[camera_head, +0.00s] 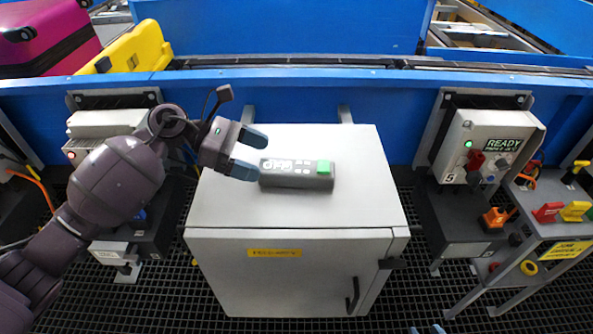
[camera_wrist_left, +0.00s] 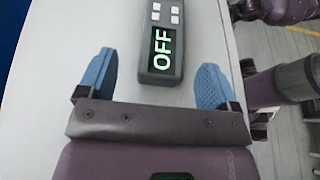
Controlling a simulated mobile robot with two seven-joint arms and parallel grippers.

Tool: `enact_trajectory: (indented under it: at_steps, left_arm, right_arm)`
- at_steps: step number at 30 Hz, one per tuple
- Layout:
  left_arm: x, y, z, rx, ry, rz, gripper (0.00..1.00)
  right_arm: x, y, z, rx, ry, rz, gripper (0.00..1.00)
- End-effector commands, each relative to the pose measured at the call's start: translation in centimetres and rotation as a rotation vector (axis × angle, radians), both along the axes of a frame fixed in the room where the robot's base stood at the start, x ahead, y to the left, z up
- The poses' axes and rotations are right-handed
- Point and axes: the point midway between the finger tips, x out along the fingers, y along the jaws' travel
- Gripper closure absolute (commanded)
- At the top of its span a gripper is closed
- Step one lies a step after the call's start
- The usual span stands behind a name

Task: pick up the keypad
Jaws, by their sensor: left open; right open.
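The keypad (camera_head: 297,180) is a dark grey block with a lit OFF display, pale buttons and a green button. It lies on top of the white cabinet (camera_head: 350,150). My left gripper (camera_head: 248,154) is open at the keypad's left end. In the left wrist view the keypad (camera_wrist_left: 161,62) shows its OFF end between the two blue fingertips of my left gripper (camera_wrist_left: 153,83), with a gap on each side. Its green end is outside that view. At the bottom edge of the head view, tips of my right gripper (camera_head: 428,329) show, far from the keypad.
The cabinet top around the keypad is otherwise clear. A blue conveyor wall (camera_head: 300,97) runs behind the cabinet. A grey box with a READY display (camera_head: 488,147) stands to the right, beside a stand with coloured parts (camera_head: 546,212). A pink suitcase (camera_head: 48,38) and a yellow case (camera_head: 137,50) sit at upper left.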

Motion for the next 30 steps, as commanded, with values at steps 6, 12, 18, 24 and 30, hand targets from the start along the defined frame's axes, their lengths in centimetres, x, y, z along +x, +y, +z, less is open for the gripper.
enact_trajectory:
  at_steps: [6,12,18,24,30]
  left_arm:
    - [-0.5,-1.9,-0.5,-0.002,0.002,-0.001,0.15]
    - [-0.8,-4.2,-1.4,-0.002,0.001,-0.001,0.15]
    - [-0.8,-4.9,-1.9,0.001,0.000,0.001,0.15]
    - [-0.8,-4.9,-1.9,0.001,0.000,0.001,0.21]
    - [-0.8,-4.9,-1.9,0.001,0.001,0.000,0.52]
  right_arm:
    - [0.6,0.0,1.1,0.000,-0.017,0.003,0.57]
    - [1.5,0.1,2.3,-0.001,-0.042,0.008,0.57]
    - [1.7,0.1,2.6,-0.002,-0.047,0.009,0.57]
    - [1.4,0.1,2.3,-0.002,-0.040,0.008,0.57]
    - [0.7,0.0,1.7,-0.002,-0.022,0.004,0.57]
